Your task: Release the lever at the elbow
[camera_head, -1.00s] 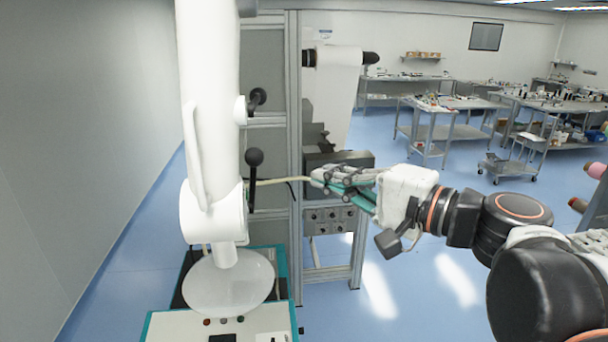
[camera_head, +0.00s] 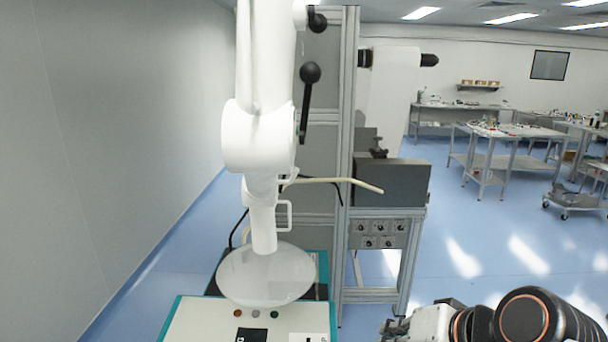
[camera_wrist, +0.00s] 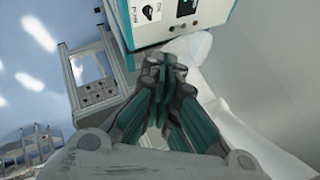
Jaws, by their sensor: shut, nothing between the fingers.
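The elbow (camera_head: 255,138) is a thick white joint of the white tube structure, left of centre in the head view. The lever (camera_head: 307,102), black with a ball knob on top, stands nearly upright at the elbow's right side. My gripper (camera_head: 394,329) is low at the right in the head view, well below and right of the lever and apart from it; its fingertips are cut off or hidden there. In the wrist view my gripper (camera_wrist: 165,68) has its green-grey fingers shut together and empty. The lever cannot be made out in the wrist view.
A pale bent rod (camera_head: 345,181) sticks out right below the elbow. A white dish-like hood (camera_head: 266,276) hangs over the teal-edged control box (camera_head: 200,322). A grey metal frame (camera_head: 347,130) with a control panel (camera_head: 378,234) stands right behind. Open blue floor lies right.

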